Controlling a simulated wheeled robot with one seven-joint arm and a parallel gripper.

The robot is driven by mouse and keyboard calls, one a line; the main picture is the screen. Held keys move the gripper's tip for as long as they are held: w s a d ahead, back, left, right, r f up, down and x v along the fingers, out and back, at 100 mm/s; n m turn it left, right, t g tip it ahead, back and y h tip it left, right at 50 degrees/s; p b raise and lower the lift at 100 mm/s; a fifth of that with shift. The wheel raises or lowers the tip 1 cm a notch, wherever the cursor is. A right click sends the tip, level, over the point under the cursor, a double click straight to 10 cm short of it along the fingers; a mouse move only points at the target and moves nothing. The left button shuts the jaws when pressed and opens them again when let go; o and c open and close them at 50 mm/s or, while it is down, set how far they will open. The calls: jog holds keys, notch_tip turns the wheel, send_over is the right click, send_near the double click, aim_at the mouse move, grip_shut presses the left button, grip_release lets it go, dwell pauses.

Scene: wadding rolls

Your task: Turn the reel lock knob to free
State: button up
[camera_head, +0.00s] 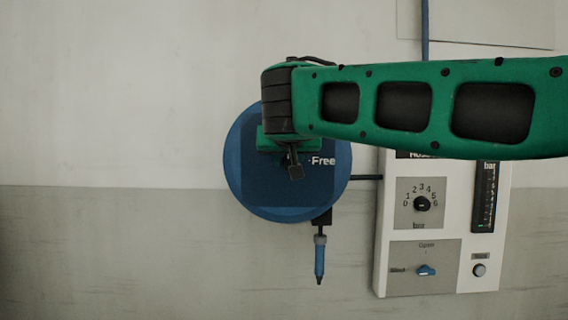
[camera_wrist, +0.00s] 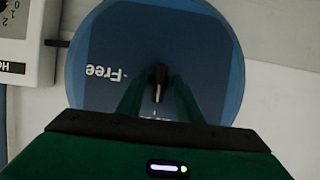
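The round blue reel (camera_head: 250,190) hangs on the wall, with the word "Free" (camera_head: 322,161) right of its centre. In the wrist view the reel (camera_wrist: 205,50) is upside down, with "Free" (camera_wrist: 103,72) at the left. The black lock knob (camera_wrist: 158,76) is at the reel's centre. Its pale line points down in that view, away from "Free" and towards a mostly hidden label. My gripper (camera_wrist: 158,84) has one finger on each side of the knob, with narrow gaps showing. Contact cannot be seen. In the head view my gripper covers the reel's upper middle.
A blue-tipped nozzle (camera_head: 319,258) hangs below the reel. To the right is a white control panel (camera_head: 383,240) with a black dial (camera_head: 422,204), a blue switch (camera_head: 426,270) and a round button (camera_head: 480,270). The wall left of the reel is bare.

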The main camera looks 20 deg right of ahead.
jog(key=c, duration=0.7)
jog(key=shift+a, duration=0.15)
jog(key=shift+c, duration=0.2)
